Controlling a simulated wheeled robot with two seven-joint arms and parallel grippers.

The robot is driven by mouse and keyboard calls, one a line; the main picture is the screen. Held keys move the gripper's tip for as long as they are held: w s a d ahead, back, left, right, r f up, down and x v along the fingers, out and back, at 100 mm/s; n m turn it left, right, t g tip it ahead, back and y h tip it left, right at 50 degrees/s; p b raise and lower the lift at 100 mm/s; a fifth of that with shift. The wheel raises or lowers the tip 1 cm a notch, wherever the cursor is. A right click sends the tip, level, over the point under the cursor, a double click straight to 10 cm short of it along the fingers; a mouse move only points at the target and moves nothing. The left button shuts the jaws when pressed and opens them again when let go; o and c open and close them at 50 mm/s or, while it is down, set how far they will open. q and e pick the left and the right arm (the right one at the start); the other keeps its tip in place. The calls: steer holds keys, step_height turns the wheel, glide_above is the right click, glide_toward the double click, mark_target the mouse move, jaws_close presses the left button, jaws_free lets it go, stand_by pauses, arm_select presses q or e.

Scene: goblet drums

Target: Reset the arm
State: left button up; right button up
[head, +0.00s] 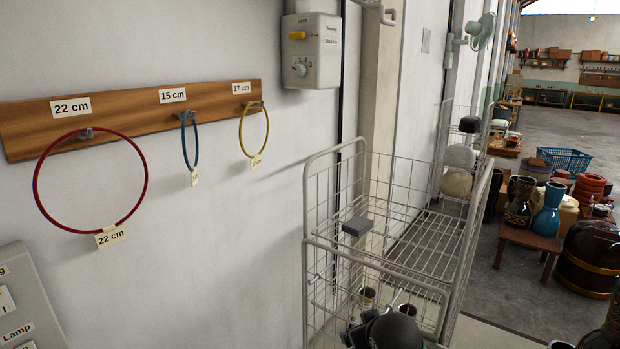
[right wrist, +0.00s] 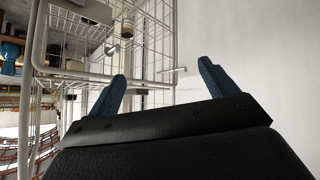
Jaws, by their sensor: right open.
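My right gripper (right wrist: 164,85) shows in the right wrist view with its two blue fingers spread wide apart. It is open, with nothing between the fingers. Beyond the fingers are the wire bars of a white cage trolley (right wrist: 95,75) and a pale wall. In the head view the same trolley (head: 306,235) stands at lower centre. A dark rounded part, which seems to be my right arm, shows at the bottom edge in front of it. My left arm and gripper are not in view.
A wooden rail (head: 130,112) on the left wall holds a red hoop (head: 147,180), a blue hoop (head: 197,150) and a yellow hoop (head: 241,140). A grey control box (head: 318,50) hangs above. Drums, including a blue one (head: 547,212), stand at right.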

steer(key=s+d+f+m+g, duration=0.1)
steer(key=s+d+f+g, duration=0.1)
steer(key=s+f, duration=0.65)
steer(key=s+d+f+m+g, duration=0.1)
steer(key=s+d+f+g, duration=0.1)
steer(key=s+f, duration=0.65)
steer(key=s+a+f+g, duration=0.1)
steer(key=s+f+g, duration=0.3)
steer(key=s+f, duration=0.9)
steer(key=s, duration=0.4)
steer(key=shift+s, duration=0.2)
steer(key=shift+w, duration=0.1)
